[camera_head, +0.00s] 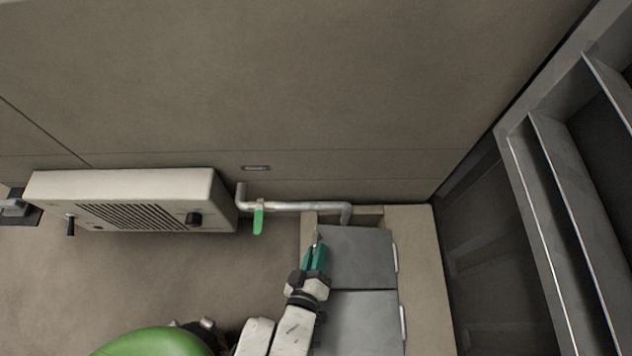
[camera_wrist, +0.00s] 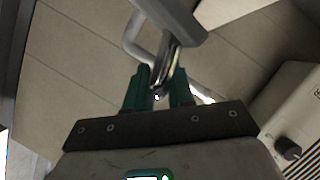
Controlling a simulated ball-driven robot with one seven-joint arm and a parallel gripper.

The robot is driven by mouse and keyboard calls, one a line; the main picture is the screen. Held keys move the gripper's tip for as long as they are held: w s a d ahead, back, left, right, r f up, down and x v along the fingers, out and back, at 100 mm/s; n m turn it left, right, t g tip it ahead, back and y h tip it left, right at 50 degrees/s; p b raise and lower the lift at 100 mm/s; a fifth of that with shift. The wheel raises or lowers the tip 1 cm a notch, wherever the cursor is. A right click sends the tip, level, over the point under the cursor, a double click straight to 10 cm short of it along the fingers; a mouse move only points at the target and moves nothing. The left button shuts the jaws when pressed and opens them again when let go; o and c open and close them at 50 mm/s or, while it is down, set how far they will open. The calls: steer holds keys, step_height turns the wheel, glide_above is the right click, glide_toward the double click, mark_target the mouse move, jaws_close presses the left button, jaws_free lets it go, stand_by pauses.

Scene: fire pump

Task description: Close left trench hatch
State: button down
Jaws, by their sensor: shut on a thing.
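Two grey trench hatches lie side by side in the head view, a far one (camera_head: 358,262) and a near one (camera_head: 360,322). Each has a pale hinge-like strip on its right edge. My gripper (camera_head: 316,256) is at the left edge of the far hatch. In the wrist view, the green fingers (camera_wrist: 160,92) are shut on a shiny metal handle (camera_wrist: 171,62). The handle joins a grey panel edge (camera_wrist: 178,18) at the top of that view. I cannot tell exactly how far the far hatch is tilted.
A pipe (camera_head: 295,206) with a green valve lever (camera_head: 258,220) runs along the wall behind the hatches. A pale control box (camera_head: 135,200) stands left of it. Grey metal steps (camera_head: 560,190) rise at the right.

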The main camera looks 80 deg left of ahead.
steer(key=shift+w, duration=0.15)
steer(key=c, duration=1.1)
jaws_free()
steer(key=shift+r, duration=0.1)
steer(key=p+v, duration=0.5)
steer(key=v, duration=0.5)
steer(key=shift+d, duration=0.4)
